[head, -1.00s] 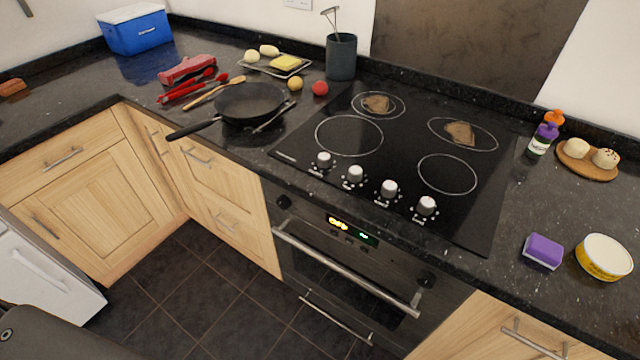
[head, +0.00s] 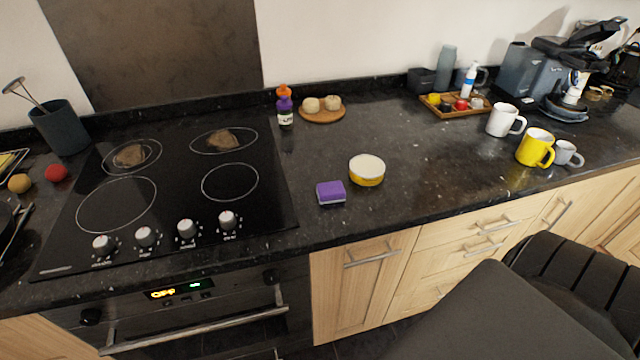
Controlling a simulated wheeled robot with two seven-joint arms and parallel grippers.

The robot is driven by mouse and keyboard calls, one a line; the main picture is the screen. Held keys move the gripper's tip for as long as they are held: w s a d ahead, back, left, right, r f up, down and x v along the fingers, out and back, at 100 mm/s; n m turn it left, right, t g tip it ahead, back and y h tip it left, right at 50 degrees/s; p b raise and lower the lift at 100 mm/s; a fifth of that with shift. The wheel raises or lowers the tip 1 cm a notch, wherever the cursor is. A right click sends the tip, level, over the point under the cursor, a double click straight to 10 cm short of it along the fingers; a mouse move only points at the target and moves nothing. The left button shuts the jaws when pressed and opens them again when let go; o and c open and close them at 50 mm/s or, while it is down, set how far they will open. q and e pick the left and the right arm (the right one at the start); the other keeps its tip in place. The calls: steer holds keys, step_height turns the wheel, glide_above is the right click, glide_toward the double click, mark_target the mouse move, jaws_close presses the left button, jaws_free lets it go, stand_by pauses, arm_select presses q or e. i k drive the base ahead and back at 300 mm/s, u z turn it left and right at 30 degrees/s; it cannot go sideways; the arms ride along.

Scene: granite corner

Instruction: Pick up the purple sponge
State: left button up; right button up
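The purple sponge (head: 331,191) lies on the dark granite counter, just right of the hob and near the counter's front edge. It has a purple top and a pale lower layer. Nothing covers it.
A yellow-and-white round tub (head: 367,170) stands close to the sponge's right. The black hob (head: 170,185) is to its left. Behind are a purple bottle (head: 285,106) and a round board with buns (head: 322,115). Mugs, including a yellow mug (head: 534,148), stand further right. Counter before the mugs is clear.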

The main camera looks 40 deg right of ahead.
mark_target(334, 191)
steer(key=z, duration=1.45)
